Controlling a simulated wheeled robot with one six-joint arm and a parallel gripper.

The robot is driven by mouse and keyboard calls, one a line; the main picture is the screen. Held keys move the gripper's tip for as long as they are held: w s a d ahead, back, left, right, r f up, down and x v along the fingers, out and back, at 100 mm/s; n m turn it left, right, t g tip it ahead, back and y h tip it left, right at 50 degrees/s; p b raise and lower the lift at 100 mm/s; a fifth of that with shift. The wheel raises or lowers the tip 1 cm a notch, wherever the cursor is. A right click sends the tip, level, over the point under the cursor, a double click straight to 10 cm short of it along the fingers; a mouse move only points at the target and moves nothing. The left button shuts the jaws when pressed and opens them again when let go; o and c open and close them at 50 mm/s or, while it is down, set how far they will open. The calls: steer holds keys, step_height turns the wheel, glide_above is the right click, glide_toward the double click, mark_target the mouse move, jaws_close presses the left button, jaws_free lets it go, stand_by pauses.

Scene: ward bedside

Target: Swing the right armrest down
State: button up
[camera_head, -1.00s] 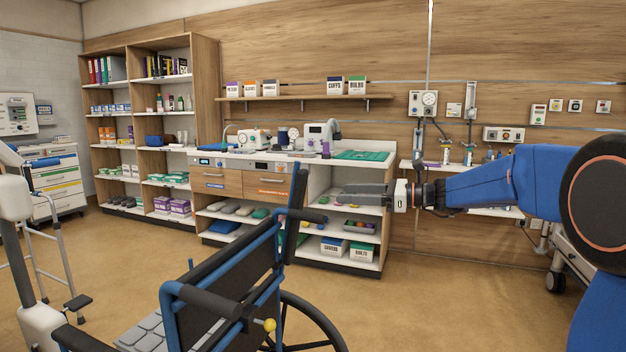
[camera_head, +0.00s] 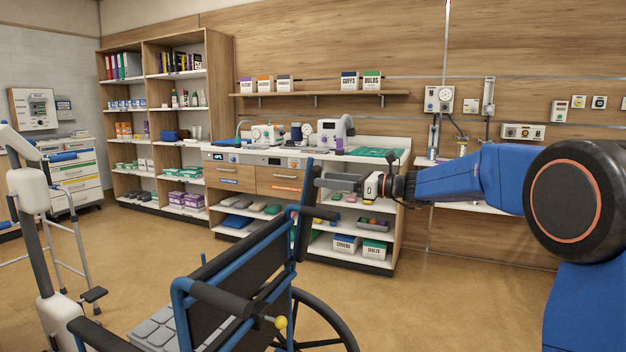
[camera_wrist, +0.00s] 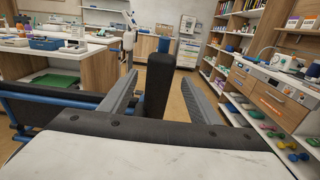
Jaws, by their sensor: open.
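The wheelchair (camera_head: 232,255) has a blue frame and black backrest and faces left. Its right armrest (camera_head: 307,190), on the far side, stands upright, a black pad with blue metal by it. The other armrest (camera_head: 100,338) lies level at the bottom left. My gripper (camera_head: 320,181) is open, level, with its fingertips close at the right of the raised pad. In the wrist view my gripper (camera_wrist: 160,85) shows the black pad (camera_wrist: 157,90) upright between its two grey fingers. I see gaps on both sides; I cannot tell how deep the pad sits between them.
A shelf counter (camera_head: 290,163) with devices and boxes stands behind the wheelchair. A walking frame (camera_head: 75,250) stands at left. The floor right of the wheel is clear.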

mark_target(312, 178)
steer(key=x, duration=0.5)
steer(key=shift+w+a, duration=0.1)
steer(key=shift+a, duration=0.2)
steer(key=shift+a, duration=0.1)
jaws_close()
